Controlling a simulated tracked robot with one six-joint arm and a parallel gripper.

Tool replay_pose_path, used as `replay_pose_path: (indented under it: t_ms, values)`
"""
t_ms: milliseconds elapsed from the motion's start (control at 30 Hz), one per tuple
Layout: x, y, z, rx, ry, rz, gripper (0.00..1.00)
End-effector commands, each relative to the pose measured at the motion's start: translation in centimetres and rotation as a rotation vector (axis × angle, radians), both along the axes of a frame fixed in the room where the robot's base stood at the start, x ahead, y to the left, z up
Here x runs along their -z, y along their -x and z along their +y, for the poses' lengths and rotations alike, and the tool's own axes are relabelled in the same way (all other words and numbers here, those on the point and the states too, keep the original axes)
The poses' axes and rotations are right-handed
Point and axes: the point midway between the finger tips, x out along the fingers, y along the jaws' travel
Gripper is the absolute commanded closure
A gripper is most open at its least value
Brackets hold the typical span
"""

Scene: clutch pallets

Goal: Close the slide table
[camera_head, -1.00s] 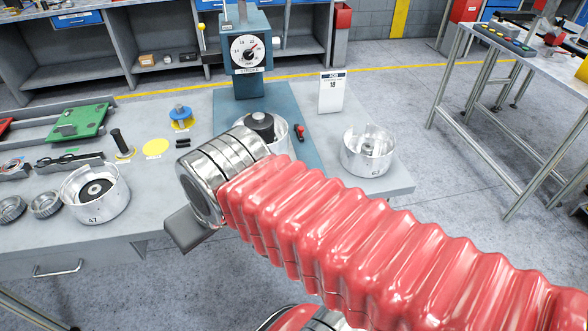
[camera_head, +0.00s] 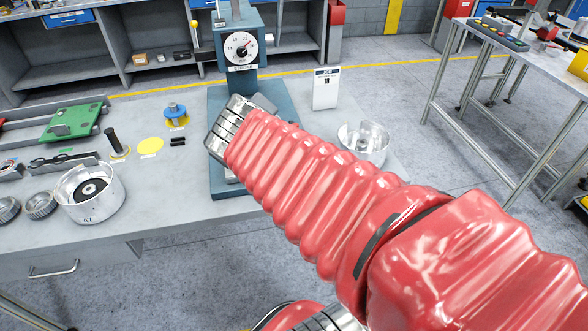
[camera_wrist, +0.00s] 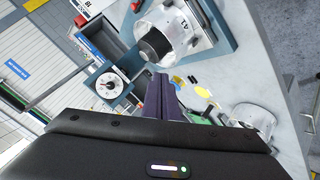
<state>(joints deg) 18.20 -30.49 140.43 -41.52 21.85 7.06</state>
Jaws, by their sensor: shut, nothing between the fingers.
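The blue press (camera_head: 240,90) with a round stroke dial stands at the back of the grey bench. Its flat blue base plate (camera_head: 217,155) runs forward along the bench; my arm covers much of it. The wrist view shows a silver drum (camera_wrist: 190,28) marked 41, with a black round centre piece, on the blue plate (camera_wrist: 221,22). My gripper (camera_wrist: 165,82) is shut and empty, its dark fingers just below the black piece in that view; I cannot tell if they touch it. In the head view my gripper is hidden behind my red-sleeved arm.
A silver drum (camera_head: 90,192) marked 47 stands at the bench's left and another drum (camera_head: 364,142) at its right. A white job sign (camera_head: 326,88) stands by the press. A green plate (camera_head: 73,124) and small tools lie further left. A second table (camera_head: 500,50) is at right.

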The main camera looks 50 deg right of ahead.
Motion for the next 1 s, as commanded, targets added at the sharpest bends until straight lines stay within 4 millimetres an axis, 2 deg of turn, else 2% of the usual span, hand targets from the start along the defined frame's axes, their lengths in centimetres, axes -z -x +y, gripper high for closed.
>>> replay_pose_path:
  t_ms: [33, 200, 400, 533, 767, 867, 1000]
  values:
    - [-0.2, -0.5, -1.5, -0.01, 0.045, -0.002, 1.0]
    - [-0.9, -2.3, -5.3, -0.098, 0.193, -0.001, 1.0]
    - [0.0, -3.6, -8.4, -0.24, 0.309, 0.034, 1.0]
    - [1.4, -3.5, -9.9, -0.339, 0.343, 0.067, 1.0]
    - [4.5, -0.8, -11.8, -0.491, 0.302, 0.129, 1.0]
    - [6.3, 1.3, -12.3, -0.549, 0.25, 0.162, 1.0]
    - [9.0, 5.0, -12.4, -0.623, 0.147, 0.218, 1.0]
